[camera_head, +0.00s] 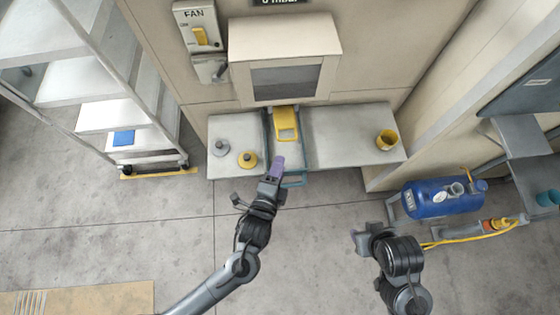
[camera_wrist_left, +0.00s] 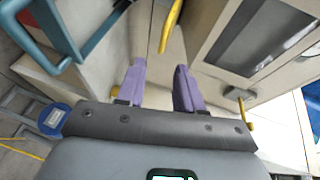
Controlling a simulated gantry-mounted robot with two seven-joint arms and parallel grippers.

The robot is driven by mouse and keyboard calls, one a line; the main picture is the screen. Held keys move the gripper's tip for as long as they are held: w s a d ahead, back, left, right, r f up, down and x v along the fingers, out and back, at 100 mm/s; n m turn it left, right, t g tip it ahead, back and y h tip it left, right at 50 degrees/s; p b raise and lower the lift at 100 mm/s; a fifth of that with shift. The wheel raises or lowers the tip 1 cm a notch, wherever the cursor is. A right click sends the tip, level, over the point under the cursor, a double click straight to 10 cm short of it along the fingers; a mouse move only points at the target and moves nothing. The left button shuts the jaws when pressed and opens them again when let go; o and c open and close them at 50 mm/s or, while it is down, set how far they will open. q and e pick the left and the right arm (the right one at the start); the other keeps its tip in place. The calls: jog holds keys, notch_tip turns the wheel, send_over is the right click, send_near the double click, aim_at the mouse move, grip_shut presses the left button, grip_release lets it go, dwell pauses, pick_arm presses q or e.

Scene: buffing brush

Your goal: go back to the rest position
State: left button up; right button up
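My left gripper (camera_head: 278,165) is in front of the bench's front edge, near the teal rail (camera_head: 292,183). In the left wrist view its two purple fingers (camera_wrist_left: 160,82) stand apart with nothing between them. A yellow bar (camera_wrist_left: 171,25) shows beyond the fingertips, apart from them. My right gripper (camera_head: 360,238) is over the open floor at the lower right, and a bit of purple finger shows. Its opening is too small and turned to make out.
The grey bench (camera_head: 345,133) carries a yellow part (camera_head: 286,124), a yellow cup (camera_head: 386,140), a yellow knobbed piece (camera_head: 247,159) and a grey one (camera_head: 220,147). A blue tank (camera_head: 443,198) stands right. A shelf rack (camera_head: 95,80) stands left. Floor between is clear.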

dwell(0.3)
pick_arm(q)
jog(key=s+a+f+n+g+y, duration=0.1)
jog(key=s+a+n+g, duration=0.3)
jog(key=a, duration=0.4)
jog(key=s+a+f+n+g+y, duration=0.1)
jog(key=s+a+n+y, duration=0.1)
jog(key=s+a+n, duration=0.45)
jog(key=s+a+n+g, duration=0.6)
jog(key=s+n, duration=0.1)
jog(key=n, duration=0.1)
notch_tip(320, 180, up, 32)
jog(key=p, duration=3.1)
jog(key=shift+w+d+r+y+p, duration=0.2)
jog(key=shift+w+y+p, duration=0.1)
jog(key=shift+w+y, duration=0.1)
